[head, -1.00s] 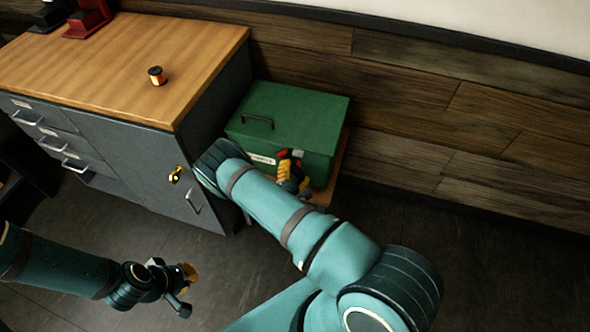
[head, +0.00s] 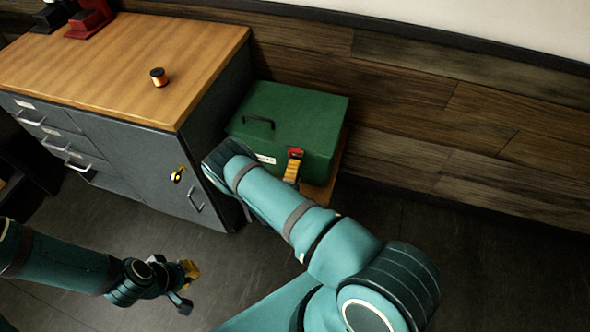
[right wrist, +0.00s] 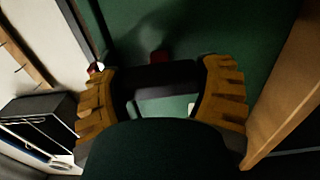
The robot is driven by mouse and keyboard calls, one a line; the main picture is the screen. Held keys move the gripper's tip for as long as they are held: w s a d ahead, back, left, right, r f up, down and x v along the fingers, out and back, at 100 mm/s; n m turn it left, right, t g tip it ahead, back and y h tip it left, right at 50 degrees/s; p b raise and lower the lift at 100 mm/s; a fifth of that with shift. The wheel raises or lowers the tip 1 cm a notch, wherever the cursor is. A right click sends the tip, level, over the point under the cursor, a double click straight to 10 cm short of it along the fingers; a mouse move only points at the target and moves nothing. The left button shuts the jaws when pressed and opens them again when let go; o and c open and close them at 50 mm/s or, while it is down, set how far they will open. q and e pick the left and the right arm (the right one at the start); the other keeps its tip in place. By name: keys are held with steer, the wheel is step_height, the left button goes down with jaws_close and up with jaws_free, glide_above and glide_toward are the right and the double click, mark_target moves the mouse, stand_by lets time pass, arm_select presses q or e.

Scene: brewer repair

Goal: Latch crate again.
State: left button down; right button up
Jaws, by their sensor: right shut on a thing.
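The green crate (head: 300,112) has its lid down, with a dark handle on top and a pale label on its front. A red latch piece (head: 296,153) shows at the crate's front beside my right gripper (head: 291,171). Most of that gripper is hidden behind my right forearm. In the right wrist view, my right gripper (right wrist: 160,92) is shut on a dark latch part (right wrist: 158,76) against the green front. A small red piece (right wrist: 158,56) shows just beyond. I cannot tell whether the latch is fastened. My left gripper (head: 186,285) is open and empty, over the floor.
The crate rests on a low wooden stand (head: 318,195) against the plank wall. A grey cabinet (head: 140,165) with a wooden top stands left of it, with a brass lock and handles on its front. A small orange-banded spool (head: 158,77) sits on the top.

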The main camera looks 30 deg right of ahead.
stand_by(0.3)
steer(key=o, duration=1.3)
steer(key=v, duration=1.2)
steer(key=shift+s, duration=0.1)
